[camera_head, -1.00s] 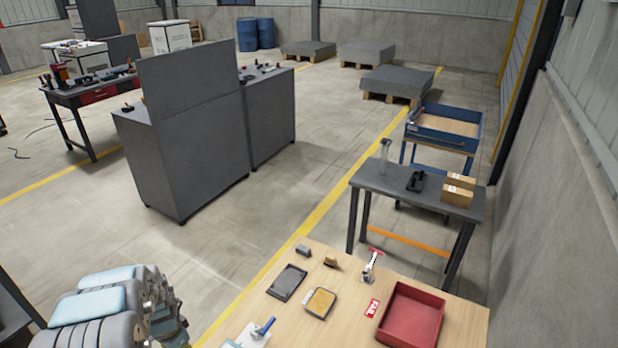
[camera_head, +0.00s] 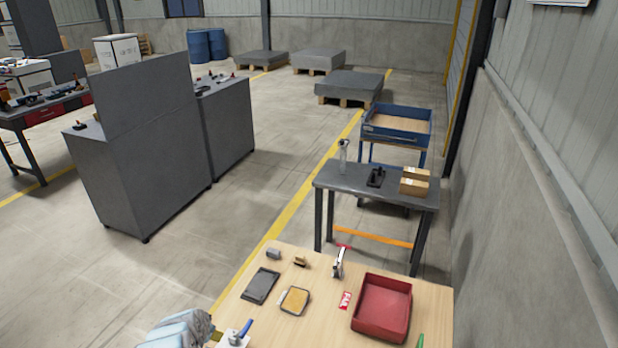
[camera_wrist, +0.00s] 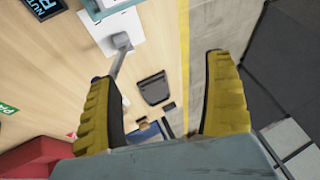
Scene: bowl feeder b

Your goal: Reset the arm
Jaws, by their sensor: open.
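My gripper (camera_wrist: 165,105) shows in the wrist view as two yellow fingers with dark inner pads, spread apart with nothing between them. It hangs above the edge of a light wooden table (camera_head: 330,300), with the floor and its yellow line behind. In the head view part of my arm (camera_head: 178,330) shows at the bottom, left of the table's near end; the gripper's fingers cannot be made out there.
On the wooden table are a red bin (camera_head: 383,308), a dark tray (camera_head: 261,286), a yellow-topped tray (camera_head: 295,300), and a blue-handled tool (camera_head: 240,332) on a white plate. A grey bench (camera_head: 345,176) stands behind. Grey cabinets (camera_head: 150,150) stand left; open floor (camera_head: 190,240) lies between.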

